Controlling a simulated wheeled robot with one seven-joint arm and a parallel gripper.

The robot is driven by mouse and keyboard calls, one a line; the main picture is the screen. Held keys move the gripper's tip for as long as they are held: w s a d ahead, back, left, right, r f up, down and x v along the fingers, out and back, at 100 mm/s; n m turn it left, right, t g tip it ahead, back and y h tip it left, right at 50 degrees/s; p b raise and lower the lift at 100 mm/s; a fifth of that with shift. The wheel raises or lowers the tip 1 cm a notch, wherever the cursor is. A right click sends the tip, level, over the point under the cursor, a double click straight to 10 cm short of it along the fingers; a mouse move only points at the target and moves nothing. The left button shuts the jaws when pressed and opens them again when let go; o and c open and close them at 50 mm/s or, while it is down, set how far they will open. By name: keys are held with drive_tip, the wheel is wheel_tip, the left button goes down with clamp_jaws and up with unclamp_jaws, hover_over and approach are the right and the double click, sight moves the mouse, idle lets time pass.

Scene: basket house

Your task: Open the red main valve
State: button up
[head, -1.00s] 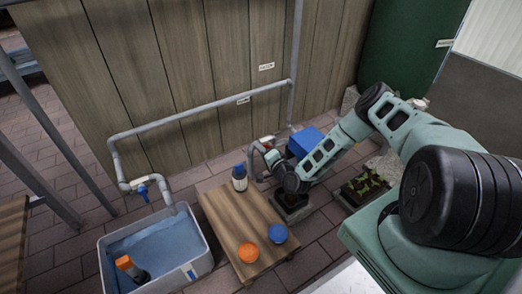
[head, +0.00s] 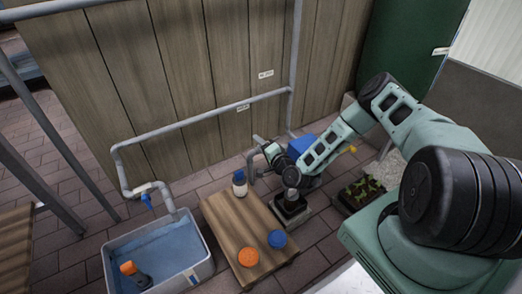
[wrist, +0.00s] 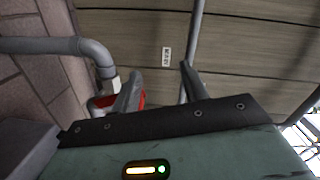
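The red valve (wrist: 104,101) shows in the wrist view on a grey pipe fitting, partly hidden behind my left finger. Red shows on both sides of that finger; I cannot tell whether they touch. My gripper (wrist: 160,80) is open, with a clear gap between its two fingers and nothing in it. In the head view my gripper (head: 262,146) is beside the pipe's right end, in front of the wooden wall, and hides the valve there.
A grey pipe (head: 200,116) runs along the wooden wall. A blue tap (head: 147,200) hangs over the water tub (head: 205,270). A low wooden table (head: 235,225) holds a bottle (head: 240,184) and orange and blue round items. Planters and a blue box (head: 300,145) lie by my arm.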

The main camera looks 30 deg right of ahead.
drive_tip(key=shift+d+r+p, duration=0.1)
drive_tip(key=shift+r+p, duration=0.55)
drive_tip(key=shift+r, duration=1.3)
drive_tip(key=c, duration=0.4)
drive_tip(key=shift+w+f+n, duration=0.1)
drive_tip(key=shift+w+n, duration=0.2)
clamp_jaws()
drive_tip(key=w+d+f+n+g+y+b, duration=0.15)
drive_tip(key=w+d+n+g, duration=0.25)
drive_tip(key=n+g, duration=0.5)
drive_tip(key=s+d+r+n+g+y, duration=0.1)
drive_tip(key=s+d+r+n+g, duration=0.1)
drive_tip(key=s+d+r+g, duration=0.3)
drive_tip(key=s+d+r+n+g+y, duration=0.1)
drive_tip(key=r+n+g, duration=0.15)
drive_tip(key=r, duration=0.35)
drive_tip(key=b+x, duration=0.8)
drive_tip(key=x, duration=0.5)
drive_tip(key=shift+w+f, duration=0.25)
drive_tip(key=shift+w, duration=0.05)
